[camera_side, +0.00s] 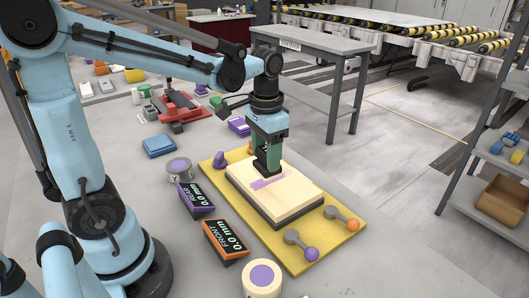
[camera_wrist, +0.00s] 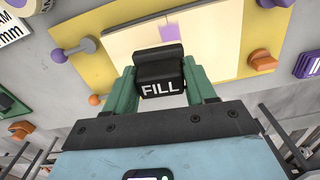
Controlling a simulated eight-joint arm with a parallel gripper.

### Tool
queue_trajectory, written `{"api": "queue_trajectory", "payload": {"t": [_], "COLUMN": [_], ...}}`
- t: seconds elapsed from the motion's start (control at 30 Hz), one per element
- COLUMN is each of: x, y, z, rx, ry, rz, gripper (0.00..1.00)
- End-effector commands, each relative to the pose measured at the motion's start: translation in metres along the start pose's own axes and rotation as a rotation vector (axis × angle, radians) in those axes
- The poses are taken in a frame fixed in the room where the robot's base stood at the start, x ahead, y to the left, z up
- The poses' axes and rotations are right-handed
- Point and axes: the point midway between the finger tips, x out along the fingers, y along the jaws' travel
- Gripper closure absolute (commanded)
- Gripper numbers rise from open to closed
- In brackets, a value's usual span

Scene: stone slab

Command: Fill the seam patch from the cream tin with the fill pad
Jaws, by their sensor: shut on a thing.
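My gripper (camera_side: 268,150) is shut on the black fill pad (camera_wrist: 160,75), which faces the wrist camera with the word FILL. In the side view the pad is low over the cream slab (camera_side: 300,192), close to its far edge; I cannot tell whether it touches. A purple strip (camera_side: 268,182) lies on the slab beside the pad, along the seam. In the wrist view a purple patch (camera_wrist: 188,45) shows just beyond the pad. The cream tin (camera_side: 261,281), with purple filling on top, stands at the front of the bench. The pad's underside is hidden.
The slab lies on a yellow board (camera_side: 340,240) with purple and orange knobbed clamps (camera_side: 302,246) around it. Two gauges, REAR (camera_side: 196,200) and FRONT (camera_side: 225,241), read 0.0 mm. A grey tin (camera_side: 180,169), a blue block (camera_side: 158,146) and a red tool (camera_side: 180,108) stand left.

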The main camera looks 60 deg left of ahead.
Motion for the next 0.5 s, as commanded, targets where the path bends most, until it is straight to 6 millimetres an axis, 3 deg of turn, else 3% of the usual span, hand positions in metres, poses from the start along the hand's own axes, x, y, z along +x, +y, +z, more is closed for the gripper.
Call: {"api": "queue_trajectory", "payload": {"t": [0.2,0.5], "x": [-0.014,-0.016], "y": [0.000,0.000], "z": [0.000,0.000], "rx": [0.000,0.000], "ry": [0.000,0.000], "rz": [0.000,0.000], "gripper": [0.78,0.78]}}
